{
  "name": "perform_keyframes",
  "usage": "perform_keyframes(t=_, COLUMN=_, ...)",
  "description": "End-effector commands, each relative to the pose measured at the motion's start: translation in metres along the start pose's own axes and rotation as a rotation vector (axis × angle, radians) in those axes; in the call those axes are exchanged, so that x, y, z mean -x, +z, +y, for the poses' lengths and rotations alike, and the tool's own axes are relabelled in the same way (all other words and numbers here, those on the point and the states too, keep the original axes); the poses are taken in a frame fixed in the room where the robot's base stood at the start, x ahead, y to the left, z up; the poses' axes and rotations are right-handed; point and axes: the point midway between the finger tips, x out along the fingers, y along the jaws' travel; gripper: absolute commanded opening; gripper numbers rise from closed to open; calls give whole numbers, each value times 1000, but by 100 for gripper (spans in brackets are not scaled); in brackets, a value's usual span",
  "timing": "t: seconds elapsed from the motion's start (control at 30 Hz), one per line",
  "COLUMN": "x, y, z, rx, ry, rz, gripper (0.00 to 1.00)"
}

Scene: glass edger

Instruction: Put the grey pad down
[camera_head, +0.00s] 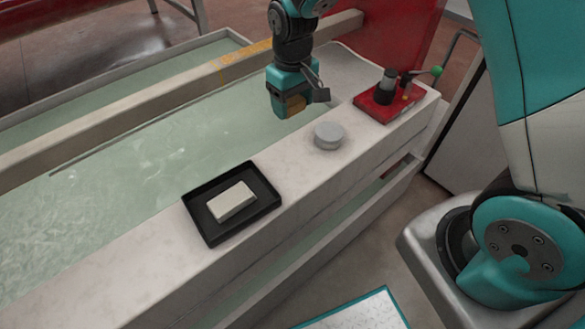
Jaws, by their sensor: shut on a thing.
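My gripper (296,108) hangs above the far part of the ledge, over the edge of the water-filled trough. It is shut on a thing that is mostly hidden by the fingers. A small grey piece, which looks like the grey pad (321,95), sticks out at its right side; its full shape cannot be told. The gripper is apart from the ledge surface. A black tray (214,236) lies on the ledge nearer to me, with a pale grey block (232,201) lying flat in it.
A round grey knob-like disc (328,137) stands on the ledge (160,272) just below my gripper. A red base (385,106) with a black fixture and a green-knobbed lever stands to the right. Bare ledge lies between tray and disc. The trough (130,165) holds greenish water.

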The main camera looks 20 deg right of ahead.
Motion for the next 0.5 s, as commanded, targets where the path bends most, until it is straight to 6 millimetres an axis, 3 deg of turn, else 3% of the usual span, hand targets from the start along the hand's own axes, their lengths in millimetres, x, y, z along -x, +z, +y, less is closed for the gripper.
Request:
perform_keyframes(t=0.3, x=-88, y=2, z=1, rx=-2, ry=-1, rz=-9, gripper=44)
perform_keyframes(t=0.5, x=-134, y=2, z=1, rx=-2, ry=-1, rz=-6, gripper=44)
